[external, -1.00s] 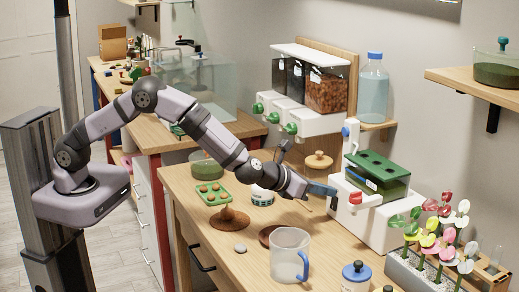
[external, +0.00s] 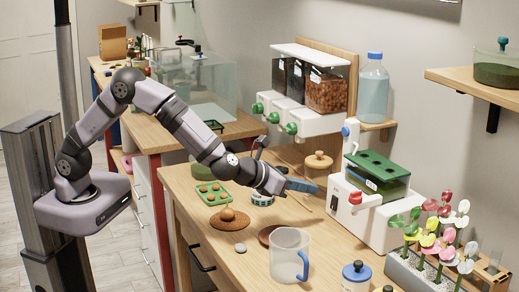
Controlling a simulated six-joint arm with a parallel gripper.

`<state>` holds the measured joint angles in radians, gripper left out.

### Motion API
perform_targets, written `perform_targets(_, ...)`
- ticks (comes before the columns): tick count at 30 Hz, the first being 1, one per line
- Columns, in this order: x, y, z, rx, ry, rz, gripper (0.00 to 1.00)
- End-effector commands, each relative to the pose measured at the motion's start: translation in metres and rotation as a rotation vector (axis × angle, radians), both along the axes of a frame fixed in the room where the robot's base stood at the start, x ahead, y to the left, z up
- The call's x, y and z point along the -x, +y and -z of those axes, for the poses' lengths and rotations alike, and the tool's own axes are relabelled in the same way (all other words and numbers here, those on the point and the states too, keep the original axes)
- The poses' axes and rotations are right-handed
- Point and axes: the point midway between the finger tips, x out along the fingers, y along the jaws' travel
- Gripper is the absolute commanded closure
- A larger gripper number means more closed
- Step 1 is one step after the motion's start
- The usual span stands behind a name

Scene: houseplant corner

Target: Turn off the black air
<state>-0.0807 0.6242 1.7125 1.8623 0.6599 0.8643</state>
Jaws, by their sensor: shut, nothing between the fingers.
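A white machine (external: 372,222) stands at the right of the wooden counter, with a dark green tank (external: 377,176) on top. My gripper (external: 312,188) has blue fingers. It is shut and empty, above the counter just left of the machine, with a small apparent gap.
A clear jug (external: 290,255) with a blue handle stands in front. A green tray (external: 213,193), a brown dish (external: 229,220) and a grey stone (external: 239,248) lie to the left. Dispensers with green knobs (external: 292,128) hang behind. A flower planter (external: 425,272) is at right.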

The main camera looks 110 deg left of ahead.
Motion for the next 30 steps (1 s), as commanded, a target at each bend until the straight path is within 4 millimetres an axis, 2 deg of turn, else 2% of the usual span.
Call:
perform_targets(6,0.021,-0.021,-0.024,0.001,-0.003,0.001,1.0)
perform_targets(13,0.035,-0.035,-0.04,0.0,0.0,-0.001,1.0)
perform_targets(30,0.04,-0.04,-0.045,0.0,0.001,-0.001,1.0)
